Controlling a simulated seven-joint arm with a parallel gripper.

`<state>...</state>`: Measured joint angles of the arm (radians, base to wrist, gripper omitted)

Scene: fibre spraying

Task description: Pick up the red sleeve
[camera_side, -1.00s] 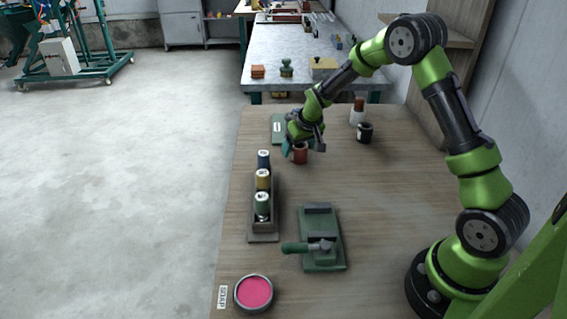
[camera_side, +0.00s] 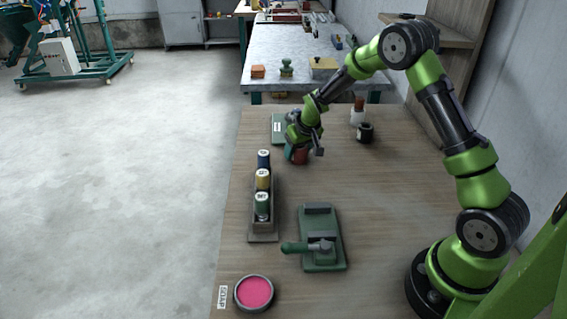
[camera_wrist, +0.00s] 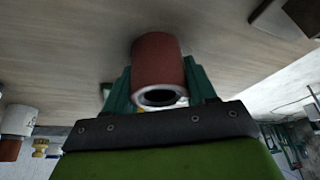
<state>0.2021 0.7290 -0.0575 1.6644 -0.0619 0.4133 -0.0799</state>
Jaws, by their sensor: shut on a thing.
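The red sleeve (camera_wrist: 158,62) is a short hollow cylinder with a pale rim at its open end. In the wrist view it sits between the two teal fingers of my gripper (camera_wrist: 160,88), one on each side. In the side view my gripper (camera_side: 297,150) is low at the far part of the table, and the red sleeve (camera_side: 300,157) shows partly beneath it. My gripper is shut on the sleeve. The side view does not show clearly whether the sleeve touches the table.
A wooden rack (camera_side: 264,230) holds blue, yellow and green spools at the left. A green clamp fixture (camera_side: 322,258) stands in front. A pink soap tin (camera_side: 254,293) is near the front edge. A dark jar (camera_side: 365,133) and a white bottle (camera_side: 357,117) stand at the back right.

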